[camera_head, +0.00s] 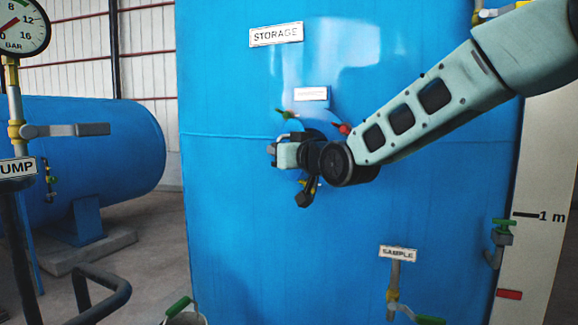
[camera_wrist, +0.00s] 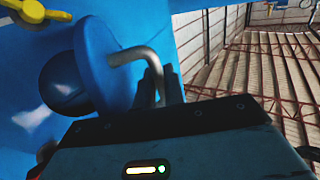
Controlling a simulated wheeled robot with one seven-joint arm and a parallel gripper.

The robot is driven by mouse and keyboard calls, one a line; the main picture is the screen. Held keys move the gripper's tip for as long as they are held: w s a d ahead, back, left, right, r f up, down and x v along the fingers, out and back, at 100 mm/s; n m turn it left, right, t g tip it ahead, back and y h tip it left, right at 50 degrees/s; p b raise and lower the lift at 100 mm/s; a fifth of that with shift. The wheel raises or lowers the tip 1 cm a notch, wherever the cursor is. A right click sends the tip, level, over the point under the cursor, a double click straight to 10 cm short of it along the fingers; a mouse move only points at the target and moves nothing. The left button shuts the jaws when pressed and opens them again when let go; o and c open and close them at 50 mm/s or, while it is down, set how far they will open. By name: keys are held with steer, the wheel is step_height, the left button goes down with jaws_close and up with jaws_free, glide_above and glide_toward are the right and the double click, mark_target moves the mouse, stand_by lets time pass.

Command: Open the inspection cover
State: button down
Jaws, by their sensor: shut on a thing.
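The inspection cover (camera_wrist: 112,75) is a blue disc with a bent grey metal handle (camera_wrist: 132,54), in the wrist view. The fingers of my gripper (camera_wrist: 165,86) are shut on the handle's end. Beside the disc is a round dark blue shape (camera_wrist: 68,82) on the tank side; the disc seems to stand at an angle to the tank wall. In the head view my gripper (camera_head: 278,153) is in front of the blue storage tank (camera_head: 235,230). There only part of the blue cover (camera_head: 318,125) shows behind my arm, and the handle is hidden.
A green-handled valve (camera_head: 287,114) and a red knob (camera_head: 343,128) are close to my gripper, below a small label (camera_head: 311,93). The sample valve (camera_head: 393,295) is lower right. A pressure gauge (camera_head: 22,28) and a grey lever (camera_head: 65,130) stand at left.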

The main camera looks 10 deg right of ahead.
steer(key=w+a+m+h+p, duration=0.6)
steer(key=a+m+h+p, duration=0.2)
steer(key=h, duration=0.7)
steer(key=shift+m+g+p, duration=0.4)
steer(key=shift+m+p, duration=0.7)
steer(key=shift+p, duration=0.8)
steer(key=shift+w+h, duration=0.1)
steer(key=shift+h, duration=0.2)
steer(key=shift+r, duration=0.1)
steer(key=c, duration=1.6)
jaws_free()
steer(key=shift+a, duration=0.1)
steer(key=b+v, duration=0.6)
steer(key=v, duration=1.1)
steer(key=shift+s, duration=0.2)
